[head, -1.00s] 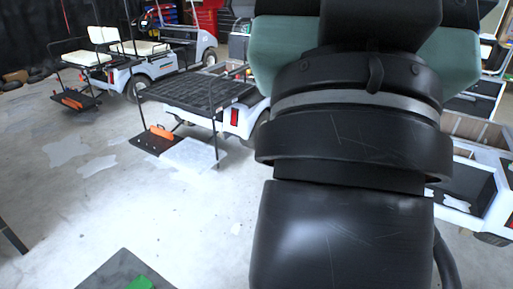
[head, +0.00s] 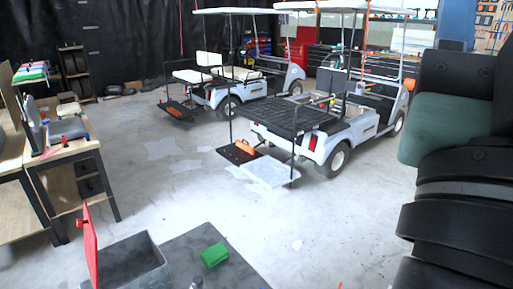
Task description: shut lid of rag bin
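A grey open-topped bin (head: 152,262), which looks like the rag bin, stands at the bottom left of the head view. Its red lid (head: 90,248) stands upright along the bin's left side, so the bin is open. The bin's lower part is cut off by the picture's bottom edge. My arm fills the right edge of the view, well to the right of the bin. My gripper is not in view.
A green block (head: 214,255) sits on a dark grey surface (head: 190,242) right of the bin. A workbench (head: 62,155) stands at the left. Golf carts (head: 312,135) stand farther back. The concrete floor (head: 160,185) between is mostly clear.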

